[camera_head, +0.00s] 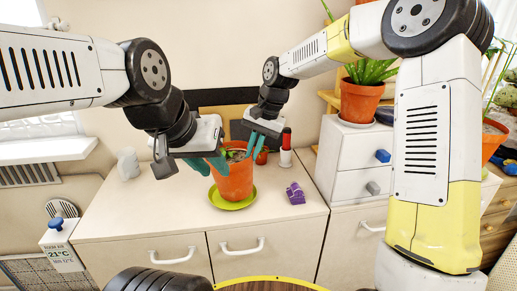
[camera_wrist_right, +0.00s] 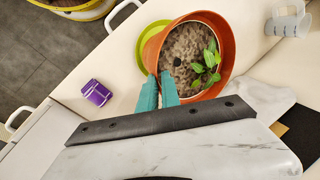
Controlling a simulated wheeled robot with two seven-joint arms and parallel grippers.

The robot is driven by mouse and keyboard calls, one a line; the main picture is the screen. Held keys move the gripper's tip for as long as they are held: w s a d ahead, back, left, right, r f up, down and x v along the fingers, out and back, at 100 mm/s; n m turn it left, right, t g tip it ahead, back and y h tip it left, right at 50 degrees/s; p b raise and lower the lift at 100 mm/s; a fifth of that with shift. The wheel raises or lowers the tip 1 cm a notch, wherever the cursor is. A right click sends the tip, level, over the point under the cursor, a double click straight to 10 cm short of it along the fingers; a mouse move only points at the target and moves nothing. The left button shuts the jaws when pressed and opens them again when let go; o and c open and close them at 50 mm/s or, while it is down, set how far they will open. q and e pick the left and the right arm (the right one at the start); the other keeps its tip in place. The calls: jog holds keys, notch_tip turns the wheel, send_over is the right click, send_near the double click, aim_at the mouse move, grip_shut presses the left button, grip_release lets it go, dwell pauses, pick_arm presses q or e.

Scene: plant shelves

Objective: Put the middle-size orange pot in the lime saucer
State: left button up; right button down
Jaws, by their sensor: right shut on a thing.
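The orange pot (camera_head: 236,184) with soil and a small green plant stands over the lime saucer (camera_head: 233,205) on the cabinet top. The saucer's rim shows around the pot's base; I cannot tell whether the pot's weight rests on it. In the right wrist view the pot (camera_wrist_right: 231,50) covers most of the saucer (camera_wrist_right: 142,38), which sticks out at the left. My right gripper (camera_head: 262,142) is shut on the pot's rim, with its teal fingers (camera_wrist_right: 158,92) at the near edge. My left gripper (camera_head: 207,166) is open and empty, just left of the pot's rim.
A purple object (camera_head: 295,193) lies right of the saucer. A red-and-white bottle (camera_head: 286,149) stands behind it. A pale object (camera_head: 128,163) stands at the back left. A white drawer unit (camera_head: 355,160) bears another orange pot (camera_head: 359,101). The cabinet's front left (camera_head: 135,215) is clear.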

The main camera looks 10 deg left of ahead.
jog(key=shift+f, duration=1.35)
jog(key=c, duration=1.6)
grip_release()
jog(key=shift+f, duration=0.1)
jog(key=w+v, duration=0.1)
jog(key=v, duration=1.1)
jog(key=s+d+r+n+t+h, duration=0.2)
jog(key=s+d+r+t, duration=0.15)
jog(key=s+d, duration=0.95)
jog(key=s+d+f+t, duration=0.2)
jog(key=s+d, duration=0.4)
jog(key=s, duration=0.4)
jog(key=shift+s+d+f+y, duration=0.25)
jog(key=shift+s+f+y, duration=0.1)
jog(key=shift+f, duration=0.1)
